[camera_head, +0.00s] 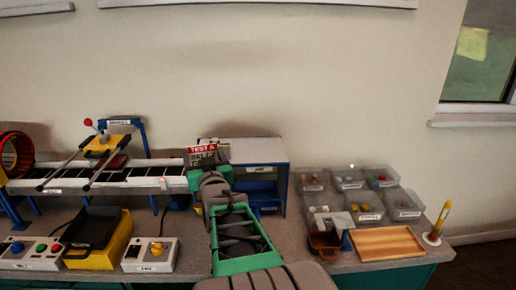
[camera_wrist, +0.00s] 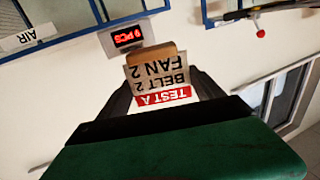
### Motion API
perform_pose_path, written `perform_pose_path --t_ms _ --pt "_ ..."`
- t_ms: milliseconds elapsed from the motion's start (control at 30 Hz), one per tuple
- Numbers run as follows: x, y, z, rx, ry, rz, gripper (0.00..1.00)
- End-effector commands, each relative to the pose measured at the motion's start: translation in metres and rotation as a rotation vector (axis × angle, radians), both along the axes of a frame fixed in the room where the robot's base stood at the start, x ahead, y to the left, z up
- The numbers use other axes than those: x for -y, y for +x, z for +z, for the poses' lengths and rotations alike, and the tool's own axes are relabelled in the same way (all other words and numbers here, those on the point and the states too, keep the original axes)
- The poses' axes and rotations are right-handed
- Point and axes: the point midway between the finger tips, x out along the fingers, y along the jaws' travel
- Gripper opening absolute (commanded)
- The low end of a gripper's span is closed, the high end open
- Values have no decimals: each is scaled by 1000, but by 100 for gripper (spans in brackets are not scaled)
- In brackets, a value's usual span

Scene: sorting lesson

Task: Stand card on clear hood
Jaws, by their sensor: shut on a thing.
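My gripper (camera_head: 206,172) is shut on a card (camera_head: 203,150) with a red "TEST A" band. In the wrist view the card (camera_wrist: 160,77) reads "BELT 2 FAN 2" and appears upside down, with a brown block (camera_wrist: 152,53) at its edge. The fingers (camera_wrist: 165,103) are at either side of it. The likely clear hood (camera_head: 258,150) is a blue-framed box with a pale top at the belt's right end. The card shows by its left edge in the head view; I cannot tell whether they touch. My arm hides part of the hood's front.
Clear bins (camera_head: 350,178) and a wooden tray (camera_head: 388,243) stand at right. A yellow bin (camera_head: 98,238) and switch boxes (camera_head: 150,254) are in front. A red display (camera_wrist: 127,37) shows in the wrist view.

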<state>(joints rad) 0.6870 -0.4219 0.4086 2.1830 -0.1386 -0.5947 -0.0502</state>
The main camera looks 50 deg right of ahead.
Motion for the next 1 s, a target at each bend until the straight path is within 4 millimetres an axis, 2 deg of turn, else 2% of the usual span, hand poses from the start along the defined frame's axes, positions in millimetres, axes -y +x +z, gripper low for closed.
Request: perform_pose_path --t_ms 33,100,200,300,400,533,767,900,1000 --pt "33 -19 21 4 -6 -62 38" --pt "67 -43 43 -1 -9 -130 38" --pt "103 -75 68 -8 -15 -205 38" --pt "125 -98 84 -14 -20 -254 38" --pt "135 -107 90 -17 -20 -276 38" --pt "152 -95 80 -23 -15 -278 38" --pt "201 -50 51 -22 -16 -276 38" --pt "222 -32 18 -21 -15 -277 38" --pt "231 -24 3 -19 -17 -277 38"
